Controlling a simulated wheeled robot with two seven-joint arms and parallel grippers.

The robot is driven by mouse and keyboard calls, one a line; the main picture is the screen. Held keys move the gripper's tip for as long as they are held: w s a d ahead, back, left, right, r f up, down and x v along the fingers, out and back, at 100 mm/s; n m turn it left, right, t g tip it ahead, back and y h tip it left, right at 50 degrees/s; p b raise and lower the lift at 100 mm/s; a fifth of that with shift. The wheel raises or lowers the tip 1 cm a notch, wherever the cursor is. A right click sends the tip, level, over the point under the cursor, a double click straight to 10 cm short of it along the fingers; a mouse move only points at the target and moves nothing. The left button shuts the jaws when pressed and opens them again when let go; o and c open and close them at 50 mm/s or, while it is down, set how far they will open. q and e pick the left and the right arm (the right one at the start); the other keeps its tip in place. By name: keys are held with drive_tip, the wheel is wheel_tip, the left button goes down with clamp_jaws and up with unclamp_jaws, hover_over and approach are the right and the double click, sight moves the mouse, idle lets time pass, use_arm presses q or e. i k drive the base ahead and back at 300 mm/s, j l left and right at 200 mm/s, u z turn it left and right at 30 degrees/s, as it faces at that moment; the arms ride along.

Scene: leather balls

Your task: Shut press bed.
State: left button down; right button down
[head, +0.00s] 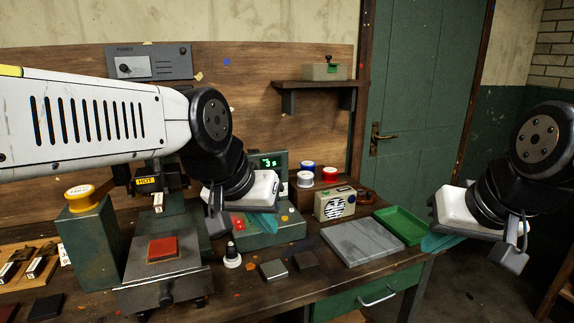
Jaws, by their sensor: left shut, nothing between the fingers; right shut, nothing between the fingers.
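The press (172,222) stands at the left of the bench, with a "HOT" label (147,181) on its upper part. Its grey bed (140,270) sticks out in front, clear of the head, with a round knob (167,299) on its front face. A red square piece (163,248) lies on the bed. My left gripper (263,223) has teal fingers, shut and empty, above the green control box to the right of the bed, apart from the knob. My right gripper (438,243) is shut and empty at the bench's right edge. My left arm hides part of the press's top.
The green control box (275,238) reads 3 s.

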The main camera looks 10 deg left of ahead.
sight(146, 285)
drive_tip(key=u, duration=1.65)
drive_tip(key=k+l+u, duration=0.15)
drive_tip(key=l+u, duration=0.2)
drive_tip(key=k+l+u, duration=0.35)
drive_tip(key=i+l, duration=0.1)
